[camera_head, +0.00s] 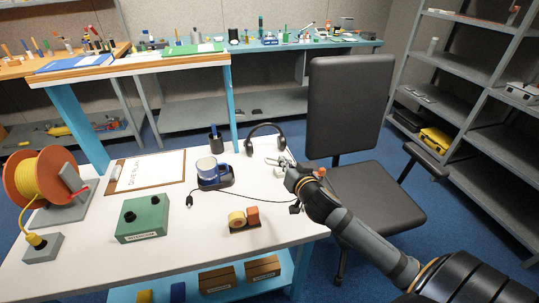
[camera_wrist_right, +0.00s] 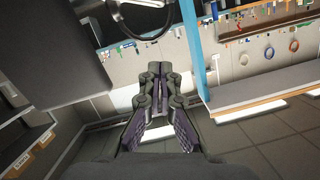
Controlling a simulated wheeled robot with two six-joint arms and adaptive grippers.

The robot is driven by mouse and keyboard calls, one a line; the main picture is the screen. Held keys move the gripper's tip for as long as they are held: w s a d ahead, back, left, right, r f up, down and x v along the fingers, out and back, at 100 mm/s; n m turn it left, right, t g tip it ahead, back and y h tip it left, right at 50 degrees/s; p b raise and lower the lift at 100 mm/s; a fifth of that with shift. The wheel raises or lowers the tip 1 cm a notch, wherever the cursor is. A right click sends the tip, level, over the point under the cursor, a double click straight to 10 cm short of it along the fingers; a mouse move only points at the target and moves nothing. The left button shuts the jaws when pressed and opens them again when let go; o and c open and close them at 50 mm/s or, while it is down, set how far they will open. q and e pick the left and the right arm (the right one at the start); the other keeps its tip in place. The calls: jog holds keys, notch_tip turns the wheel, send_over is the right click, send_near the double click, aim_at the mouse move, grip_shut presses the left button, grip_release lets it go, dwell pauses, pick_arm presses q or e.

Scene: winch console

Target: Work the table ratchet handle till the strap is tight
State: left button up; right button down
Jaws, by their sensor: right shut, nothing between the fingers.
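My right gripper (camera_head: 281,163) reaches in from the right, above the right end of the white worktable (camera_head: 95,262), just in front of the headphones (camera_head: 266,128). In the right wrist view the gripper (camera_wrist_right: 153,68) has its dark fingertips together, with nothing held. I cannot make out a ratchet handle or a strap for certain in either view. An orange reel (camera_head: 25,172) wound with yellow line stands on a grey base at the table's left end. A yellow line runs from it to a grey block (camera_head: 43,248). My left gripper is not in view.
A black chair (camera_head: 348,105) is close beside my right arm. Grey shelves (camera_head: 480,100) stand at right.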

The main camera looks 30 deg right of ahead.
jog(key=w+f, duration=0.6)
jog(key=w, duration=0.3)
jog(key=shift+w+f+b, duration=0.15)
jog(key=shift+w+b, duration=0.15)
jog(key=shift+w, duration=0.05)
jog(key=shift+d, duration=0.1)
